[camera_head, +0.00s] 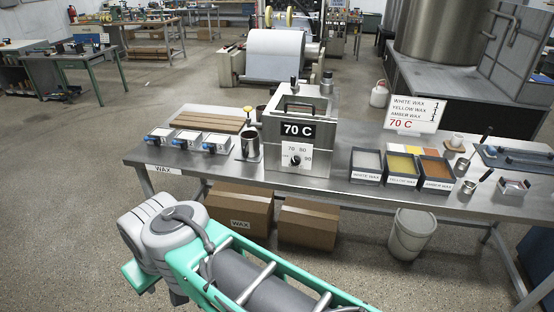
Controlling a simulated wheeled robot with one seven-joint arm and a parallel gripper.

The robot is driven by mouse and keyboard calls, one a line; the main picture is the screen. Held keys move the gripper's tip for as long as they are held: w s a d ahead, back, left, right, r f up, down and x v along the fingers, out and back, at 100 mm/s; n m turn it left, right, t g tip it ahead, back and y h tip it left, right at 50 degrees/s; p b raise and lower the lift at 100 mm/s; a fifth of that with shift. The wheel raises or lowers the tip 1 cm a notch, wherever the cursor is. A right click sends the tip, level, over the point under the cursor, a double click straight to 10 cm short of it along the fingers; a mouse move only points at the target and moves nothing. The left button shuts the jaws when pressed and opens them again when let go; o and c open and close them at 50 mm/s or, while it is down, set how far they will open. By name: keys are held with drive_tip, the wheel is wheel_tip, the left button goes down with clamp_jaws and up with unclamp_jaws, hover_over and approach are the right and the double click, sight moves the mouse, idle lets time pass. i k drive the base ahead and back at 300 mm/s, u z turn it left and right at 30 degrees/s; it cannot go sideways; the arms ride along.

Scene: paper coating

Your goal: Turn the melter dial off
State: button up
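The melter (301,127) is a grey metal box on the steel table, left of its middle. Its black display reads 70 C. Below the display is a white dial plate marked 70, 90 and another number too small to read surely. The black melter dial (294,160) sits low on this plate; which way it points is too small to tell. My arm, grey with green rails, crosses the bottom of the view in front of the table. My gripper is outside the view.
On the steel table (335,190), trays of white wax (366,162), yellow wax (403,166) and amber wax (436,170) stand right of the melter. A metal cup (250,145) stands close on its left. Cardboard boxes (239,208) and a white bucket (411,234) are below.

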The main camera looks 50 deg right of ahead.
sight(295, 160)
drive_tip(key=u, duration=0.1)
drive_tip(key=i, duration=1.1)
drive_tip(key=z, duration=0.7)
drive_tip(key=i, duration=0.7)
drive_tip(key=z, duration=1.25)
drive_tip(key=i, duration=0.4)
drive_tip(key=z, duration=0.35)
